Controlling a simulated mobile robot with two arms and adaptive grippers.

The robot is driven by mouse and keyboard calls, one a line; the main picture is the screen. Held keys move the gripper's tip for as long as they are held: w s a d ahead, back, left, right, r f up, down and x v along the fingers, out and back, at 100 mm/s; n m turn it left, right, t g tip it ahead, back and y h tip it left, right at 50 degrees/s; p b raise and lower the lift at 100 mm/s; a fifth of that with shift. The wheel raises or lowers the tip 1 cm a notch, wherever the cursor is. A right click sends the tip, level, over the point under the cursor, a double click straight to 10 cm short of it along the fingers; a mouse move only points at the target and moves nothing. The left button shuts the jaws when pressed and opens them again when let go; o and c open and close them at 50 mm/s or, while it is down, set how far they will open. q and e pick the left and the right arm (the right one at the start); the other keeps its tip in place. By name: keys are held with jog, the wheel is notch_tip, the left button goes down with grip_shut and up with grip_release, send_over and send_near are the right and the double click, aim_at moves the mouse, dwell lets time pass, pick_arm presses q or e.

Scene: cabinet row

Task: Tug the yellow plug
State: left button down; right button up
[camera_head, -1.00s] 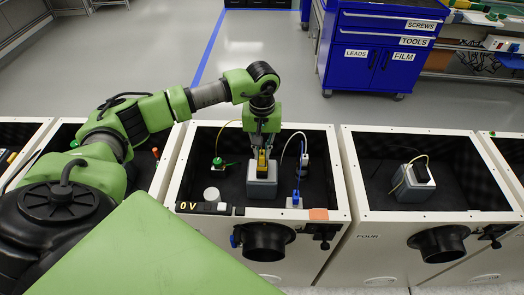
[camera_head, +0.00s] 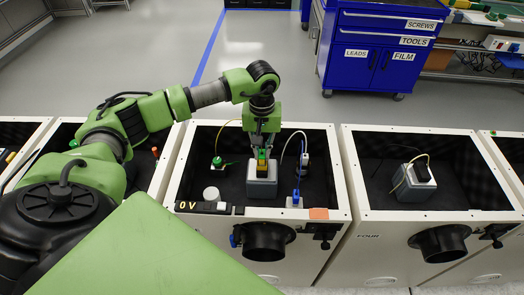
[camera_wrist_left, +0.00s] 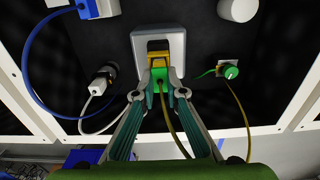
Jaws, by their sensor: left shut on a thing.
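The yellow plug (camera_head: 262,164) sits at the top of a grey block (camera_head: 262,188) inside the open middle box. In the left wrist view the yellow plug (camera_wrist_left: 158,48) shows yellow and black, with a bright green part (camera_wrist_left: 158,75) on the near side and a yellowish cable running toward me. My left gripper (camera_head: 262,148) reaches down over the block from above. In the left wrist view its fingers (camera_wrist_left: 160,92) stand on both sides of the green part, shut on the plug; the exact contact is partly hidden. My right gripper is not in view.
A green round connector (camera_head: 218,162) with a yellow cable is left of the block. A white plug (camera_head: 304,160) and a blue cable (camera_head: 297,178) are to the right. A white cylinder (camera_head: 211,194) stands front left. The box walls (camera_head: 345,190) enclose this space.

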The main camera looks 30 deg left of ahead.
aim_at(262, 154)
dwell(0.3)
pick_arm(q)
jog(key=c, duration=2)
grip_release()
notch_tip(262, 154, up, 12)
jog(key=shift+s+f, duration=0.1)
